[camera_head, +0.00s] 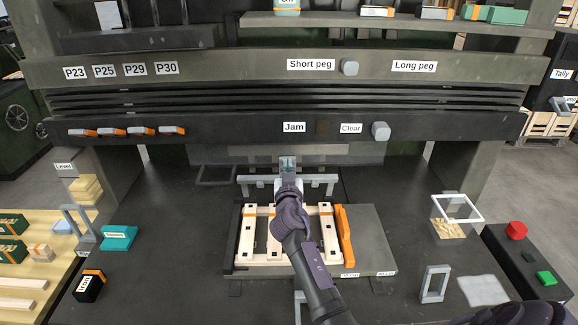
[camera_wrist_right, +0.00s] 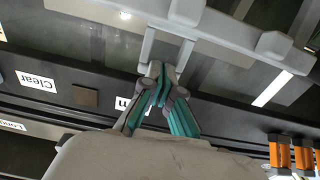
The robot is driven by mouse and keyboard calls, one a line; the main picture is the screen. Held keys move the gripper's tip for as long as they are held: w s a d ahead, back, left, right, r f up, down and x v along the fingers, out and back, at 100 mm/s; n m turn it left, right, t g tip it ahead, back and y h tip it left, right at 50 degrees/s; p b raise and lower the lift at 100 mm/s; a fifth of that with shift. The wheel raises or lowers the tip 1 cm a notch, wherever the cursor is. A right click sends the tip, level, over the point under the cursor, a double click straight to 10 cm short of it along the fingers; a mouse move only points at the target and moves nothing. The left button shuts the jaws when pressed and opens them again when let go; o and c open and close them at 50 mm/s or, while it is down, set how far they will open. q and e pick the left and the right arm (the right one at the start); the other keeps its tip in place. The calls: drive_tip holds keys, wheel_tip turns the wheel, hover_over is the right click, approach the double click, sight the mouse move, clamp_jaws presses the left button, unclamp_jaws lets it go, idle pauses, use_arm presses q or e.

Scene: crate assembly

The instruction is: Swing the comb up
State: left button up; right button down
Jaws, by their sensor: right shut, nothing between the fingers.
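The comb is a light grey bar with short teeth (camera_head: 325,180), lying across the machine behind the wooden crate part. In the right wrist view the comb (camera_wrist_right: 225,32) runs along the top, with a small U-shaped handle (camera_wrist_right: 147,45) hanging from it. My right gripper (camera_head: 288,164) reaches over the crate part to the middle of the comb. In the wrist view its teal-padded fingertips (camera_wrist_right: 160,72) are together at the handle, with nothing between them. Whether they touch the handle I cannot tell. My arm hides part of the comb. My left gripper is out of view.
The pale wooden crate part (camera_head: 246,235) lies in a fixture beside an orange clamp (camera_head: 345,235). A dark machine beam labelled Jam and Clear (camera_head: 230,128) crosses above the comb.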

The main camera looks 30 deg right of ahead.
drive_tip(key=shift+s+a+r, duration=0.1)
drive_tip(key=shift+a, duration=0.05)
drive_tip(key=shift+r+p, duration=0.15)
drive_tip(key=shift+p, duration=0.2)
drive_tip(key=w+p, duration=0.1)
drive_tip(key=p, duration=0.1)
drive_tip(key=d+r+g+p, duration=0.1)
drive_tip(key=p, duration=0.1)
drive_tip(key=shift+w+d+r+y+p, duration=0.1)
drive_tip(key=shift+w+r+y+p, duration=0.1)
drive_tip(key=shift+w+y+p, duration=0.15)
drive_tip(key=w+d+g+y+p, duration=0.1)
drive_tip(key=w+p, duration=0.1)
drive_tip(key=p, duration=0.1)
drive_tip(key=shift+w+d+g, duration=0.1)
drive_tip(key=shift+d+g, duration=0.1)
drive_tip(key=shift+g, duration=0.2)
drive_tip(key=shift+w+d+f+p, duration=0.15)
drive_tip(key=shift+w+f+p, duration=0.15)
drive_tip(key=shift+p, duration=0.25)
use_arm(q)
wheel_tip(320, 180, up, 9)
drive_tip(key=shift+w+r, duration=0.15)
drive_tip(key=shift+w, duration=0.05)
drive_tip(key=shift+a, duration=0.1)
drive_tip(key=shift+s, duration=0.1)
